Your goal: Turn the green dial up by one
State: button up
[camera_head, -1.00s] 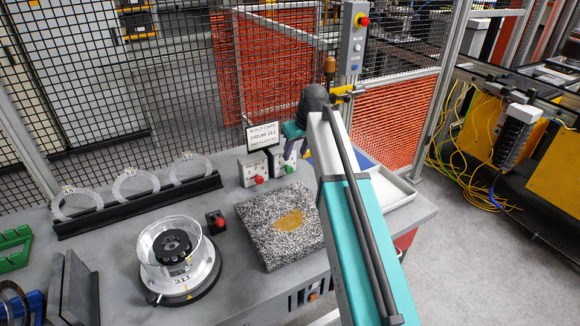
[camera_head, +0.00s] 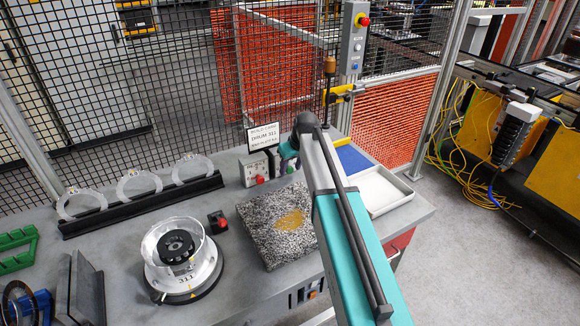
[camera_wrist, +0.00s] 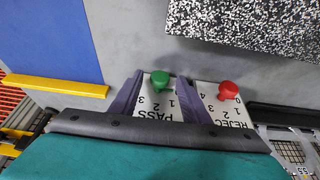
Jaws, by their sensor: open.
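The green dial (camera_wrist: 160,78) is on a white box marked PASS (camera_wrist: 156,104) with numbers, in the wrist view. My gripper (camera_wrist: 162,90) is open, with one purple finger on each side of the PASS box and the green dial between them. I cannot tell whether the fingers touch the box. A red dial (camera_wrist: 230,91) on a similar REJECT box (camera_wrist: 222,112) is just right of the fingers. In the head view my gripper (camera_head: 288,152) is over the PASS box and mostly hides it, beside the REJECT box (camera_head: 255,169).
A speckled stone slab (camera_head: 270,240) lies in front of the boxes. A white tray (camera_head: 385,205) and a blue mat (camera_head: 352,160) are to the right. A build card (camera_head: 263,136) stands behind. A drum unit (camera_head: 184,272) and clear rings (camera_head: 140,184) are left.

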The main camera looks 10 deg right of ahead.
jog(key=shift+w+f, duration=0.1)
jog(key=shift+f, duration=0.15)
jog(key=c, duration=1)
jog(key=shift+a, duration=0.25)
jog(key=shift+d, duration=0.15)
